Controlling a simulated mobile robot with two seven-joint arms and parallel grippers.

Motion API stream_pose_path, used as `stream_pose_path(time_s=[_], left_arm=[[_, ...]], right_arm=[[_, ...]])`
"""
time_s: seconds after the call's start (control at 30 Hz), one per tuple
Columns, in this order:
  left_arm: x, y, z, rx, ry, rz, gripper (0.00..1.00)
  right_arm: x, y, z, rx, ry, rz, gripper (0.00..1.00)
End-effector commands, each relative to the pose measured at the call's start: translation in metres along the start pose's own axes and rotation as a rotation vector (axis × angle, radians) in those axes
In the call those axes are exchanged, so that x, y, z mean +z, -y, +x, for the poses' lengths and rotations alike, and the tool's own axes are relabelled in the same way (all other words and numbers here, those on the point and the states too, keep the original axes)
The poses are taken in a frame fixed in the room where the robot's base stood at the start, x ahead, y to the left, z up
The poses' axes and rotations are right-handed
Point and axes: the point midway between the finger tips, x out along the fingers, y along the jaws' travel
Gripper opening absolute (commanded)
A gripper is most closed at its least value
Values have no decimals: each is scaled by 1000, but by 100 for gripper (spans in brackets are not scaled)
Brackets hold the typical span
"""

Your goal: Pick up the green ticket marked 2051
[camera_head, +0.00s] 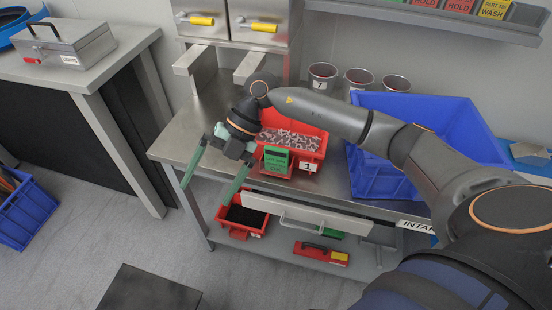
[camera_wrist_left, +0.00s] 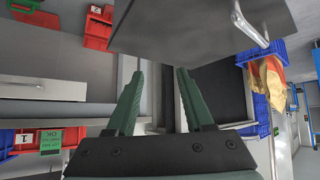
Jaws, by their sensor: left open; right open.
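A green ticket (camera_head: 277,160) stands at the front of a red bin (camera_head: 308,153) with a "1" label on the steel bench; its number is too small to read. A green ticket (camera_wrist_left: 50,140) by a red bin with a "1" label also shows in the left wrist view.
A large blue crate (camera_head: 430,112) stands right of the bin. Several metal cups (camera_head: 358,77) stand behind. The floor (camera_head: 105,235) at left is mostly clear.

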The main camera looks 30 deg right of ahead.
Motion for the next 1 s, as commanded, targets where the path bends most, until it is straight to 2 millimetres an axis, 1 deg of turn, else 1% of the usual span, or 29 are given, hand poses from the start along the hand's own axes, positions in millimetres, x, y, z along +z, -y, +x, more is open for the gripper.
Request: stream_pose_path(time_s=[0.03,0.07,0.1,0.17,0.2,0.3,0.4,0.47,0.5,0.8,1.0], left_arm=[[0,0,0,0,0,0,52],[0,0,0,0,0,0,52],[-1,0,-1,0,0,0,52],[-1,0,-1,-1,0,0,52],[-1,0,-1,-1,0,0,52],[-1,0,-1,-1,0,0,52],[-1,0,-1,-1,0,0,52],[-2,0,-2,-1,0,0,52],[-2,0,-2,-1,0,0,52],[-7,0,-6,-2,0,0,52],[-8,0,-7,-2,0,0,52]], right_arm=[[20,12,-28,-110,106,28,100],[30,20,-44,-172,162,54,100],[42,31,-65,-245,236,94,100],[55,44,-96,-334,341,155,100],[62,51,-116,-381,403,196,100],[71,64,-154,-462,520,281,100],[74,72,-174,-500,582,331,100],[77,76,-176,-510,595,345,100],[79,79,-174,-514,598,348,100],[101,106,-136,-513,594,344,100],[108,114,-125,-509,594,343,100]])
